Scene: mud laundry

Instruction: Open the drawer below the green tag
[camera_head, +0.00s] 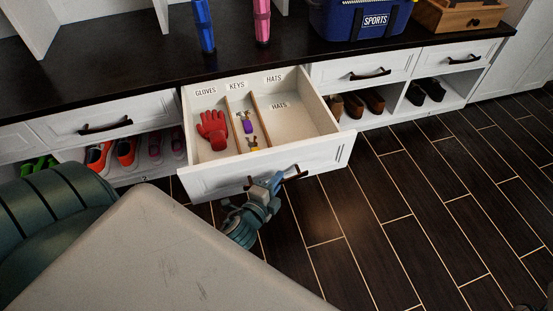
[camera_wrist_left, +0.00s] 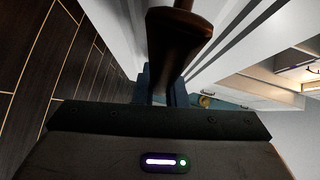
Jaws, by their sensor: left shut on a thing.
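The middle drawer (camera_head: 313,157) of the white bench is pulled well out, with its inside showing. It has white labels reading gloves, keys and hats; I see no green tag. A red glove (camera_head: 212,130) lies in its left compartment, and keys (camera_head: 247,124) lie in the narrow one beside it. My left gripper (camera_head: 271,183) is at the drawer front, shut on the dark drawer handle (camera_head: 294,174). In the left wrist view the handle (camera_wrist_left: 180,32) sits at the fingers (camera_wrist_left: 165,88). My right gripper is not in view.
Closed drawers with dark handles flank it on the left (camera_head: 75,123) and right (camera_head: 366,68). Shoes (camera_head: 126,152) stand on open shelves below. A blue sports cooler (camera_head: 352,20) and a wooden box (camera_head: 462,14) stand on the dark top. The dark plank floor (camera_head: 400,200) is clear.

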